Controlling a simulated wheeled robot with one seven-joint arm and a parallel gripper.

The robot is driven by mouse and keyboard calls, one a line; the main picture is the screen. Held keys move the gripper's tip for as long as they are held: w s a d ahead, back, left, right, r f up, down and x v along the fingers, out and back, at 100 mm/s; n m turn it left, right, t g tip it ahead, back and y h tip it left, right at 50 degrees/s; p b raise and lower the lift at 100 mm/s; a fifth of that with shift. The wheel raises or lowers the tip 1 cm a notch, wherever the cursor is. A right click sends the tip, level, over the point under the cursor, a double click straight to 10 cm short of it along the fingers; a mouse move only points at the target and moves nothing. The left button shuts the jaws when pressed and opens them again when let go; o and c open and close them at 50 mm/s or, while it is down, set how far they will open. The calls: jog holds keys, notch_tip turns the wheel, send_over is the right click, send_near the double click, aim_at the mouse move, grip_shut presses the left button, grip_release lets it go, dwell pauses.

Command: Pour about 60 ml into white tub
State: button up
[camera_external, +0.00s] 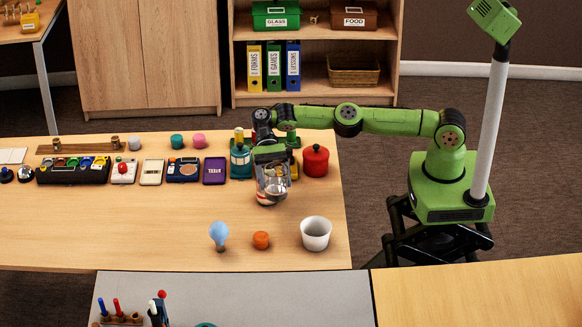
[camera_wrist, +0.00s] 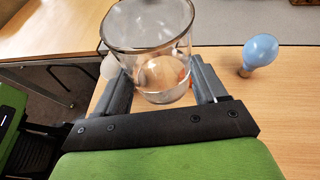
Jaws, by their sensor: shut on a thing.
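My gripper (camera_wrist: 155,92) is shut on a clear glass beaker (camera_wrist: 148,45), one finger on each side of it. In the external view the beaker (camera_external: 272,190) hangs over or near the table, left of the red pot, and looks roughly upright. A clear, rounded surface shows low in it, probably liquid; the level is hard to read. The white tub (camera_external: 315,240) stands open on the table, nearer the camera and to the right of the beaker, apart from it. In the wrist view a pale piece, likely the tub (camera_wrist: 109,68), is mostly hidden behind the left finger and glass.
An orange object (camera_external: 261,240) and a blue bulb-shaped object (camera_external: 219,234) stand left of the tub. Several devices line the back left. The table's left front is clear.

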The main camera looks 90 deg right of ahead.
aim_at(280, 190)
jog(key=shift+f, duration=0.35)
jog(key=shift+p, duration=0.65)
jog(key=shift+a+h+p, duration=0.1)
jog(key=shift+h+p, duration=0.2)
jog(key=shift+p, duration=0.2)
jog(key=shift+s+n+p, duration=0.15)
jog(key=shift+n+p, duration=0.15)
jog(key=shift+p, duration=0.35)
jog(key=shift+s+a+f+t+h+p, duration=0.15)
jog(key=shift+f+t+h+p, duration=0.15)
jog(key=shift+p, duration=0.2)
jog(key=shift+s+f+t+h+p, duration=0.1)
jog(key=shift+s+f+t+p, duration=0.1)
jog(key=shift+f+p, duration=0.25)
jog(key=p, duration=0.1)
jog(key=f+n+t+h+p, duration=0.1)
jog(key=shift+s+a+p, duration=0.3)
jog(key=shift+s+a+f+n+t+h+p, duration=0.3)
jog(key=shift+s+n+t+h+p, duration=0.25)
jog(key=shift+t, duration=0.25)
jog(key=shift+s+a+f+n+t+h+p, duration=0.2)
jog(key=shift+n+t+h+p, duration=0.25)
jog(key=shift+t+h, duration=0.35)
jog(key=shift+s+a+f+n+t+h+p, duration=0.2)
jog(key=shift+s+a+n+t+h+p, duration=0.2)
jog(key=shift+n+t+h, duration=0.35)
